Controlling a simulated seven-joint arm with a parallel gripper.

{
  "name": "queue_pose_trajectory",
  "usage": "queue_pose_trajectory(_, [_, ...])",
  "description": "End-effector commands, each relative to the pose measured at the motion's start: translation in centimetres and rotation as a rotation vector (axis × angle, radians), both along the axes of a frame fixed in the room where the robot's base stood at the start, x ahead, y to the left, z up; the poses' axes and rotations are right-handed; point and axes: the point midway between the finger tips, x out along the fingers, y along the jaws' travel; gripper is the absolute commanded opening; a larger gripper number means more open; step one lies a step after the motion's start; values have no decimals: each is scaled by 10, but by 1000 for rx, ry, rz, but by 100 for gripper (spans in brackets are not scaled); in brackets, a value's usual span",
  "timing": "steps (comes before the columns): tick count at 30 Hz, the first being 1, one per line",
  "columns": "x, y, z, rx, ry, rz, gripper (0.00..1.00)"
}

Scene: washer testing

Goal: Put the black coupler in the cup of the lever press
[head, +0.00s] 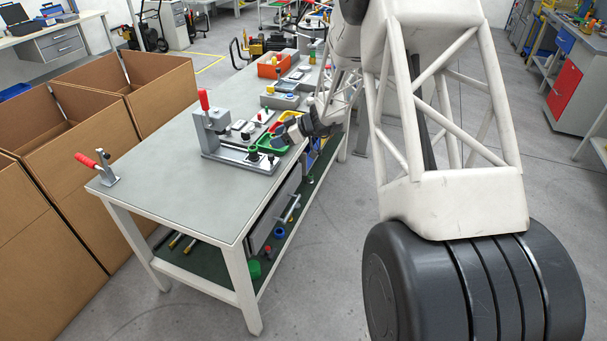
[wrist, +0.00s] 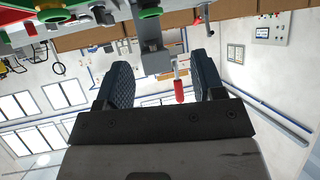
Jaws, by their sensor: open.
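The lever press (head: 212,128) stands on the workbench with its red handle up, on a long grey base plate (head: 232,159). In the wrist view its grey column (wrist: 150,42) and red handle (wrist: 179,90) show upside down beyond my fingers. A small dark piece (head: 253,152) with green at its foot stands on the right part of the base plate; I cannot tell surely whether it is the black coupler. The cup cannot be made out.
Grey fixtures and an orange box (head: 276,66) stand farther back. A red-handled clamp (head: 98,167) sits at the left corner. The bench's front left top (head: 175,190) is clear; cardboard boxes (head: 70,155) stand left.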

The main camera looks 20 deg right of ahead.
Motion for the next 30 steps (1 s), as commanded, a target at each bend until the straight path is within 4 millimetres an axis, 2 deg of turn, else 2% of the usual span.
queue_pose_trajectory(5, [-23,19,28,-5,77,11,62])
queue_pose_trajectory(11, [-68,49,72,-29,222,9,62])
queue_pose_trajectory(21, [-163,89,134,-119,471,-64,62])
queue_pose_trajectory(30, [-252,110,174,-226,641,-201,62])
